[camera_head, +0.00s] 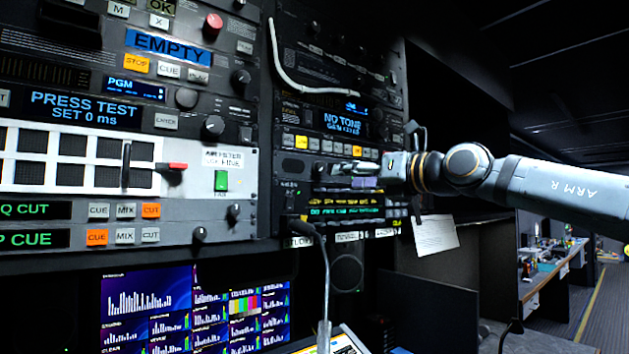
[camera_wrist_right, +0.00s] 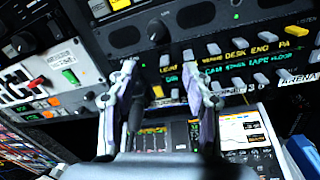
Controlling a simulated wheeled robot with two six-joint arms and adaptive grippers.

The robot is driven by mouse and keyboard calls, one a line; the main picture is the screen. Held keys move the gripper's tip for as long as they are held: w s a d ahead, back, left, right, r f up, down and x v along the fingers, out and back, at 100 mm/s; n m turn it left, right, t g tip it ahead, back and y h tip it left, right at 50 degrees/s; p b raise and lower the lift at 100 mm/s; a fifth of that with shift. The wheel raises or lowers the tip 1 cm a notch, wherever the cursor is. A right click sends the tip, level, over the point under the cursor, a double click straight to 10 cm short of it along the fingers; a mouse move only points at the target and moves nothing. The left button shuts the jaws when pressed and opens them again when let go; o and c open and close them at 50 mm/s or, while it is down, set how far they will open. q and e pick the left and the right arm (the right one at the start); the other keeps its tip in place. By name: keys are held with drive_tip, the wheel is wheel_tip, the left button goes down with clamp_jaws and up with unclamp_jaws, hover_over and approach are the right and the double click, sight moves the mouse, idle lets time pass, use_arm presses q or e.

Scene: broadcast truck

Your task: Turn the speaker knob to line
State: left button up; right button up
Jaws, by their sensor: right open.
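My right gripper (camera_head: 336,169) comes in from the right in the head view, in front of the right-hand rack. In the right wrist view its two fingers (camera_wrist_right: 160,76) stand apart with nothing between them. A round black knob (camera_wrist_right: 157,31) on a dark panel shows beyond and above the fingertips, beside an oval grille. It looks like the speaker knob, and the fingers are apart from it. Its pointer and markings are too small to read. My left gripper is in neither view.
Rows of lit keys (camera_wrist_right: 235,57) lie below the knob panel. A gooseneck microphone (camera_head: 324,270) rises in front of the rack. A white cable (camera_head: 300,88) hangs across the upper rack. A paper sheet (camera_head: 435,235) hangs right of the rack. The aisle at far right looks open.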

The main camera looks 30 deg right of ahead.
sight(323, 168)
drive_tip(key=shift+n+h, duration=0.3)
drive_tip(key=shift+h, duration=0.2)
drive_tip(key=w+r+p, duration=0.1)
drive_tip(key=w+p, duration=0.1)
drive_tip(key=p, duration=0.1)
drive_tip(key=w+r+p, duration=0.1)
drive_tip(key=w+p, duration=0.2)
drive_tip(key=w+a+r+p, duration=0.1)
drive_tip(key=w+p, duration=0.2)
drive_tip(key=p, duration=0.1)
drive_tip(key=shift+a+r, duration=0.1)
drive_tip(key=shift+w+p, duration=0.2)
drive_tip(key=shift+p, duration=0.2)
drive_tip(key=shift+f, duration=0.2)
drive_tip(key=shift+w+a, duration=0.1)
clamp_jaws()
